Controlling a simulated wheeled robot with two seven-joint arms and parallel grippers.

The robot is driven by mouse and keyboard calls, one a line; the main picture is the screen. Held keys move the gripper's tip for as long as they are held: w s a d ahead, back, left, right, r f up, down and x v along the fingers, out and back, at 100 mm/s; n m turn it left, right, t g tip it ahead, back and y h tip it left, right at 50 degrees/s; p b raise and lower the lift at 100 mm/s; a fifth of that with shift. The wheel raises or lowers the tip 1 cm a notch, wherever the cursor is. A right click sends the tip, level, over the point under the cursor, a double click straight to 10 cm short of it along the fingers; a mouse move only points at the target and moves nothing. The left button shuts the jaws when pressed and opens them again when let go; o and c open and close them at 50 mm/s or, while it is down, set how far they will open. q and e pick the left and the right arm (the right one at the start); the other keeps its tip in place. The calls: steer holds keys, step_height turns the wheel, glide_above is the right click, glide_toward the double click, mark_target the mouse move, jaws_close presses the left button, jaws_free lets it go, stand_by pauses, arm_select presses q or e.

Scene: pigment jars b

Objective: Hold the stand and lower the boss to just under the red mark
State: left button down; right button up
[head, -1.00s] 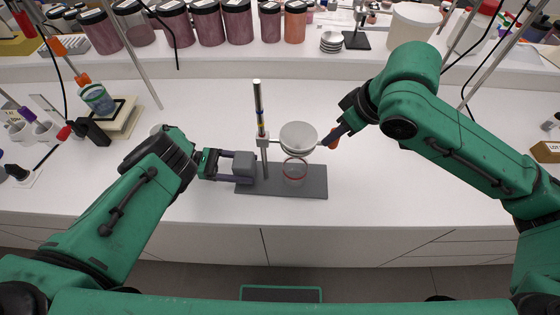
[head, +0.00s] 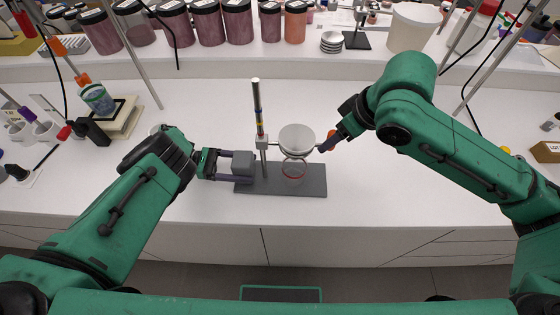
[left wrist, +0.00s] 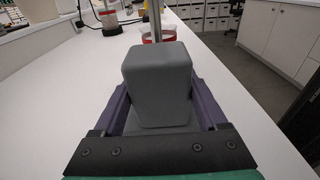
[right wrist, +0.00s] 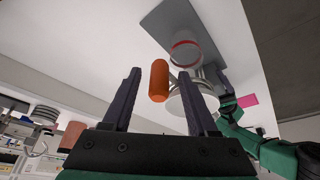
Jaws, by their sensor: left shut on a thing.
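The stand has a grey base plate (head: 305,188) and an upright rod (head: 256,95) with coloured bands, yellow and dark ones visible. I cannot make out a red band on it. The boss (head: 262,143) sits on the rod below the bands, its arm carrying a round white dish (head: 297,138) above a red-ringed clear vessel (head: 293,170). My left gripper (head: 234,166) is shut on the grey block (left wrist: 157,85) at the base's left end. My right gripper (head: 325,144) is open around the orange knob (right wrist: 158,80), with gaps on both sides.
Dark-lidded jars (head: 205,22) line the back shelf. A balance-like device (head: 118,118) with a blue-tinted cup stands at the left. Thin metal poles rise at both sides. The white bench is clear in front and to the right of the stand.

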arm_select(q)
steer(key=shift+f, duration=0.1)
arm_select(e)
steer(key=shift+r, duration=0.1)
arm_select(q)
steer(key=shift+s+d, duration=0.1)
jaws_free()
steer(key=shift+f, duration=0.1)
steer(key=shift+d, duration=0.1)
arm_select(e)
steer(key=v, duration=1.1)
steer(key=shift+s+d+r, duration=0.15)
steer(key=shift+d+r, duration=0.05)
steer(key=shift+r, duration=0.15)
arm_select(q)
steer(key=shift+w, duration=0.2)
steer(key=a, duration=0.7)
steer(key=shift+w+a+r, duration=0.1)
steer(key=shift+a+r, duration=0.25)
steer(key=shift+r, duration=0.05)
steer(key=shift+d, duration=0.1)
arm_select(e)
steer(key=shift+a, duration=0.1)
arm_select(q)
steer(key=shift+f, duration=0.1)
arm_select(e)
steer(key=shift+s, duration=0.1)
